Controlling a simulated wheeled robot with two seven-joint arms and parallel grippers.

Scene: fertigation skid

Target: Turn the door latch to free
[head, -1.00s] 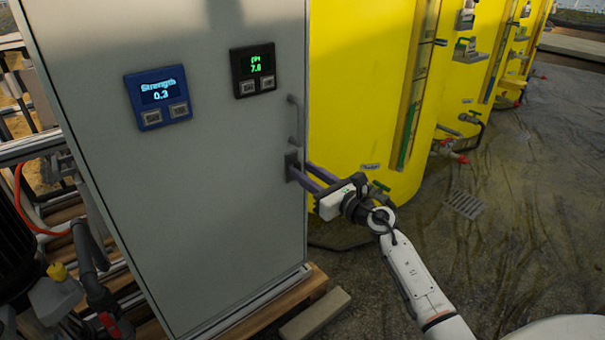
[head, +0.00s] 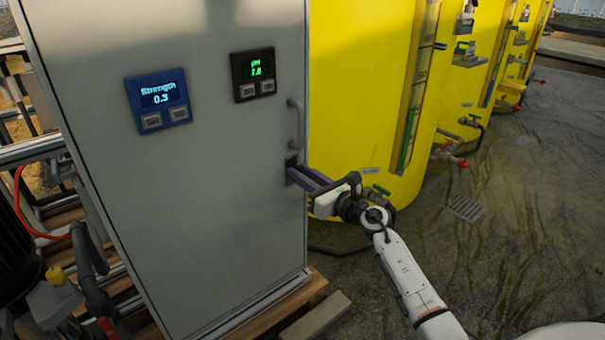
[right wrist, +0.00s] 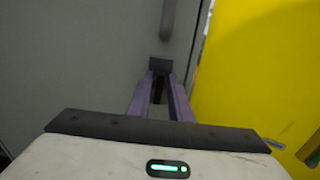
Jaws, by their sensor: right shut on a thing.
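The door latch (head: 291,163) is a small dark fitting on the right edge of the grey cabinet door (head: 225,235), below the door's vertical grey handle (head: 296,124). My right gripper (head: 293,174) reaches it from the lower right, its purple fingers shut on the latch. In the right wrist view the latch plate (right wrist: 160,64) shows at the finger ends, with the handle above it. The fingers hide most of the latch, so its exact angle cannot be told. The door looks closed. My left gripper is not in view.
A blue Strength display (head: 158,100) and a black pH display (head: 253,74) are on the door. Yellow tanks (head: 360,90) with valves stand close on the right. A wooden pallet (head: 275,315) lies under the cabinet. Open floor lies right of my arm.

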